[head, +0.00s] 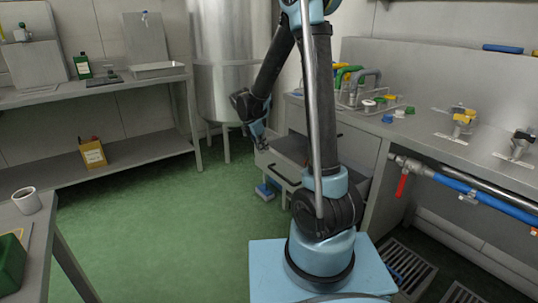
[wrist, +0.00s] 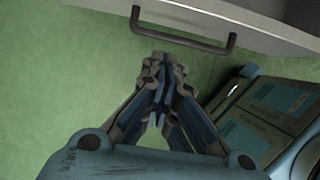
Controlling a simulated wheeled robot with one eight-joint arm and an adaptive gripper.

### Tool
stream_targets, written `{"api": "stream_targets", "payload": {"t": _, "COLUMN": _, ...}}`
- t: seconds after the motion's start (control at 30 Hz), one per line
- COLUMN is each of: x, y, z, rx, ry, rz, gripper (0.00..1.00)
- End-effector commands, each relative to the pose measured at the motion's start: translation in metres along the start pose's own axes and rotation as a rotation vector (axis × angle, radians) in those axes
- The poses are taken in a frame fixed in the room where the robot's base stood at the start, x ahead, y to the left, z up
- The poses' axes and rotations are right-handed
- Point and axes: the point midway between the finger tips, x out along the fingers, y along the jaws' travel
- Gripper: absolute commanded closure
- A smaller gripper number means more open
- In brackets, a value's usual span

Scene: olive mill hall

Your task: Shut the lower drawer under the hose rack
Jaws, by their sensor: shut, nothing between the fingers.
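The lower drawer (head: 272,163) stands pulled out from the cabinet under the hose rack (head: 352,90) in the head view. Its front carries a dark bar handle, which shows in the wrist view (wrist: 180,40) along with the pale drawer front (wrist: 240,18). My gripper (head: 262,143) is shut and empty, pointing down in front of the drawer. In the wrist view its fingertips (wrist: 160,65) are together just short of the handle; I cannot tell whether they touch anything. My arm hides part of the drawer and cabinet.
A small blue object (head: 265,192) lies on the floor below the drawer. Blue pipes with a red-handled valve (head: 402,183) run under the bench at right. A table with a cup (head: 27,200) stands at near left. The green floor (head: 165,220) between is clear.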

Motion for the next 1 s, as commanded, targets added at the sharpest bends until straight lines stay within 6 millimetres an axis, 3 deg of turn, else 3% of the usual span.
{"api": "stream_targets", "payload": {"t": 0.67, "x": 0.091, "y": 0.0, "z": 0.001, "rx": 0.004, "ry": 0.0, "rz": 0.0, "gripper": 1.0}}
{"api": "stream_targets", "payload": {"t": 1.0, "x": 0.105, "y": -0.001, "z": 0.033, "rx": 0.005, "ry": 0.0, "rz": 0.0, "gripper": 1.0}}
